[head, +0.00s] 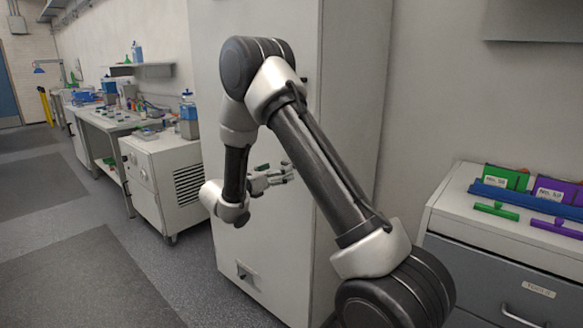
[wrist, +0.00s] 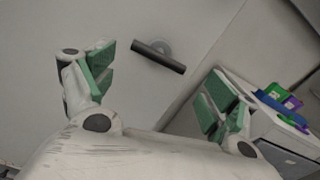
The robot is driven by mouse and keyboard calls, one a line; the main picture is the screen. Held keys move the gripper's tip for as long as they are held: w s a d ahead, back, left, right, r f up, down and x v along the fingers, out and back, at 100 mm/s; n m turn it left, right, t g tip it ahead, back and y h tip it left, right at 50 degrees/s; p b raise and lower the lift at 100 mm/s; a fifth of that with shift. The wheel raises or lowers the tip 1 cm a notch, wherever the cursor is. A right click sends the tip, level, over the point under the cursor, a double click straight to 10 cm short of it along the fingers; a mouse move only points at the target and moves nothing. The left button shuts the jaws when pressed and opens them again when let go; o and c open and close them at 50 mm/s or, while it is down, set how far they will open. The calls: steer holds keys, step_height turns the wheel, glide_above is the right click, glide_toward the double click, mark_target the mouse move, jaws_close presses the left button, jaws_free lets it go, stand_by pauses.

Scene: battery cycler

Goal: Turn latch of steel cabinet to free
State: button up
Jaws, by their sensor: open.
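The steel cabinet (head: 290,225) is a tall, pale grey cabinet in the middle of the head view, partly behind my arm. Its latch (wrist: 158,57) shows in the wrist view as a dark bar on a round grey base, tilted in the picture. In the head view my arm covers much of the door, and I cannot clearly make out the latch. My gripper (head: 277,178) is in front of the door. In the wrist view my gripper (wrist: 160,88) has its green-padded fingers wide apart with nothing between them. The latch lies beyond the fingertips, apart from them.
A drawer cabinet (head: 480,240) with green, blue and purple items on top stands to the right; it also shows in the wrist view (wrist: 285,140). A white unit with a side vent (head: 160,175) and a cluttered bench (head: 105,120) stand left. Floor at the left front is clear.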

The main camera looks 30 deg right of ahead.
steer(key=x, duration=0.7)
steer(key=shift+s+d, duration=0.1)
steer(key=c, duration=0.8)
